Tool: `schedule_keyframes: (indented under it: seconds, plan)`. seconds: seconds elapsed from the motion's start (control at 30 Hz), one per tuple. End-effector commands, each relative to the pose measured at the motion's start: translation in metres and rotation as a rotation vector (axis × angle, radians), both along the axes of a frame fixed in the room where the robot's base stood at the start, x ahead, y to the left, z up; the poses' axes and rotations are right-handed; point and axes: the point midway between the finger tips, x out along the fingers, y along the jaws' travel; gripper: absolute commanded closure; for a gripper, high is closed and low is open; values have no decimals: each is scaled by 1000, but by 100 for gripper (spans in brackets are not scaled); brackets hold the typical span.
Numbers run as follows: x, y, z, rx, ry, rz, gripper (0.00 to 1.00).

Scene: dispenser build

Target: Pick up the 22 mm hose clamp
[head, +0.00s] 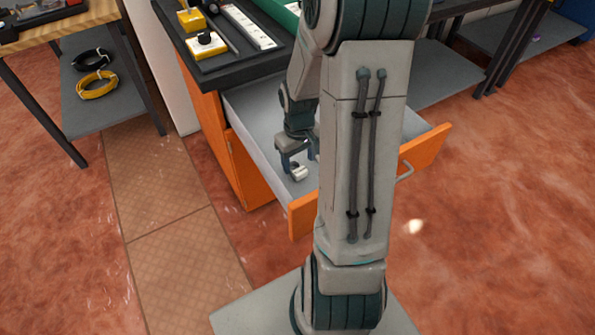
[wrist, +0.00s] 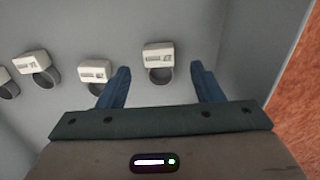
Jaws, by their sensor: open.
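Several hose clamps lie in a row in the open drawer, each a dark ring with a white label block. In the wrist view one clamp (wrist: 158,62) sits between and slightly ahead of the fingertips of my gripper (wrist: 160,68). A second clamp (wrist: 95,74) is just left of the left finger, which partly overlaps its ring. A third clamp (wrist: 36,65) is farther left, and another (wrist: 5,82) is cut by the edge. The label numbers are too small to read surely. In the head view my gripper (head: 298,158) is open and empty, low in the drawer, with a white-labelled clamp (head: 300,174) below it.
The drawer (head: 263,107) has a grey floor and orange front (head: 428,148). Its side wall is close to the right finger in the wrist view. A dark worktop (head: 245,68) with a power strip (head: 247,27) overhangs the drawer's back. My arm hides much of the drawer.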

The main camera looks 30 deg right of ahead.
Motion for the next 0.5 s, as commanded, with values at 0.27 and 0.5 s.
schedule_keyframes:
  seconds: [0.27,0.5]
  plan:
    - [0,-1,-39,1,1,2,40]
    - [0,-1,-41,0,0,1,40]
